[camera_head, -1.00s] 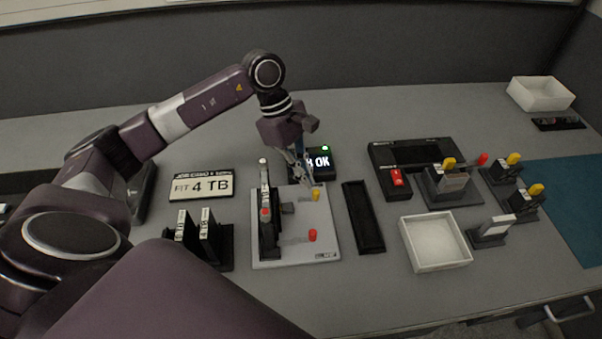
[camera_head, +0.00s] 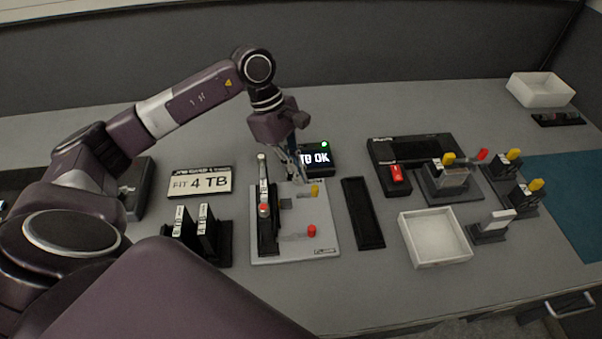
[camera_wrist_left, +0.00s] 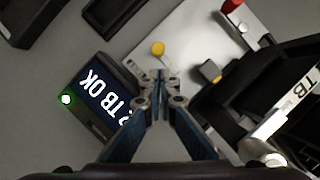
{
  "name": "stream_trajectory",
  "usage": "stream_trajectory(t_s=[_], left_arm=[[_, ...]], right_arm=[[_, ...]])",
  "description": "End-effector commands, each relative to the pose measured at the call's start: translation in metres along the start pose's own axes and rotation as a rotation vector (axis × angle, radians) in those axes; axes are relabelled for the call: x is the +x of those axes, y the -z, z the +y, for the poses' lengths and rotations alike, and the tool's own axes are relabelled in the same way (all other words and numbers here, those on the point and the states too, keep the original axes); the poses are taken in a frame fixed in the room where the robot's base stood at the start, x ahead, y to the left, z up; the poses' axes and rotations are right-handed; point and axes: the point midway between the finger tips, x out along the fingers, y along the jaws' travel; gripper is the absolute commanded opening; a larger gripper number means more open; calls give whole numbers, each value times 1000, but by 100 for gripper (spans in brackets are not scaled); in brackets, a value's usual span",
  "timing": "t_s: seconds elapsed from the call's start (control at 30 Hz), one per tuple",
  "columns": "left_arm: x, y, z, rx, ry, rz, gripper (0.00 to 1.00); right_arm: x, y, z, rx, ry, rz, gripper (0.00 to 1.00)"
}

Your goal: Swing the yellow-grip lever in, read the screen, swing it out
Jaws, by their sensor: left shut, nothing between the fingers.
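The yellow-grip lever (camera_head: 314,190) is on the light grey base plate (camera_head: 323,219) in front of the screen. It also shows in the left wrist view (camera_wrist_left: 158,48). A red-grip lever (camera_head: 311,230) is nearer the front edge of the plate. The small screen (camera_head: 317,158) shows white text ending in "TB OK" and a green light; my arm partly hides its left side in the head view. In the left wrist view the screen (camera_wrist_left: 97,97) reads "TB OK" with a partly hidden digit before it. My left gripper (camera_wrist_left: 158,76) is shut and empty, just beside the yellow grip and apart from it.
A black upright drive holder (camera_head: 266,215) stands on the plate's left side. A sign (camera_head: 201,183) reads "FIT 4 TB". Drives in a black rack (camera_head: 205,235) stand in front of it. A black tray (camera_head: 362,213) and white bin (camera_head: 436,239) are to the right.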

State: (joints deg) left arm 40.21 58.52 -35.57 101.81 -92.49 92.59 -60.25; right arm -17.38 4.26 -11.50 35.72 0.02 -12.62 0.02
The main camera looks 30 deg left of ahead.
Motion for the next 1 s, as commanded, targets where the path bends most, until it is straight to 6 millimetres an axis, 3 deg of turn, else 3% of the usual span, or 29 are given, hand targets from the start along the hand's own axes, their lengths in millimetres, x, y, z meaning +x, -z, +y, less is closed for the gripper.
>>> stream_trajectory(t_s=[0.27,0.7,1.0], left_arm=[[-3,0,0,0,-1,0,0],[-63,0,1,0,-3,0,0],[-80,0,0,0,0,0,0]], right_arm=[[1,-2,11,-3,-13,-4,30],[1,-1,9,-4,-11,-4,30],[1,-1,8,-4,-10,-4,30]])
